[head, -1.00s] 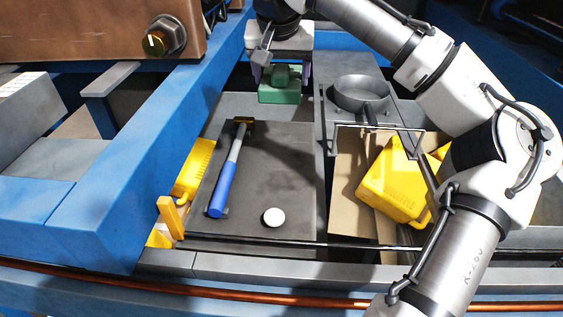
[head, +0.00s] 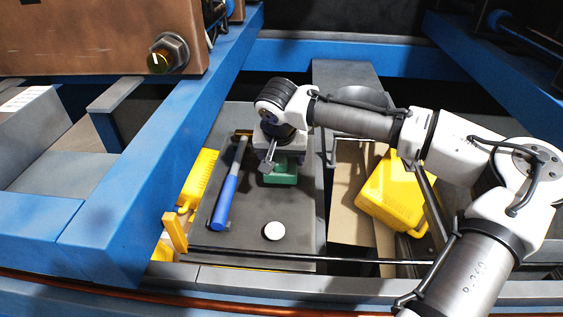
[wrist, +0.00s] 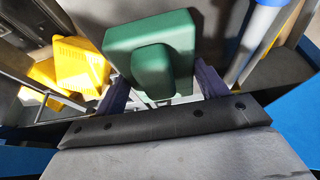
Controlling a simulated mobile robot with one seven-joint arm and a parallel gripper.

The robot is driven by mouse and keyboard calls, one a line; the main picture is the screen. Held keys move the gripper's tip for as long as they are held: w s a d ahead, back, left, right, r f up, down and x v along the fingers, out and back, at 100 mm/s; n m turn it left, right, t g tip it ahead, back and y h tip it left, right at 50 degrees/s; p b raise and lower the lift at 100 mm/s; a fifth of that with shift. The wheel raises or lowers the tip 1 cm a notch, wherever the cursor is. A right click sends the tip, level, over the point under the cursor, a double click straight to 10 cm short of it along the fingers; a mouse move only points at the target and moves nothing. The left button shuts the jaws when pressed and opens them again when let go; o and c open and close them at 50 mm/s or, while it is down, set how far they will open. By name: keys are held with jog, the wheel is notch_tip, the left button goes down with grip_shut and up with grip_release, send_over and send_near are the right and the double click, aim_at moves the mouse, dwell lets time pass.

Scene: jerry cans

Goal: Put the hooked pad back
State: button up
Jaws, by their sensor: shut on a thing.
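The hooked pad is most likely the green block (head: 280,176), which has a smaller raised green part facing the wrist camera. My gripper (head: 273,160) is shut on it, and in the wrist view the block (wrist: 152,45) sits between the two dark blue fingers. In the head view the block is over the dark grey panel (head: 255,215), right of the blue hammer and above the white disc in the picture. I cannot tell whether it touches the panel. No hook shows clearly on it.
A blue-handled hammer (head: 229,192) and a white disc (head: 274,231) lie on the panel. Yellow jerry cans stand left (head: 199,180) and right (head: 393,194). A thin dark bar (head: 300,256) crosses in front. A blue beam (head: 165,150) runs along the left.

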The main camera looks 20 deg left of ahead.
jog(key=shift+f+p, duration=0.3)
jog(key=shift+f, duration=0.95)
jog(key=shift+f, duration=0.1)
jog(key=shift+f, duration=0.15)
jog(key=o, duration=0.9)
jog(key=shift+b, duration=0.3)
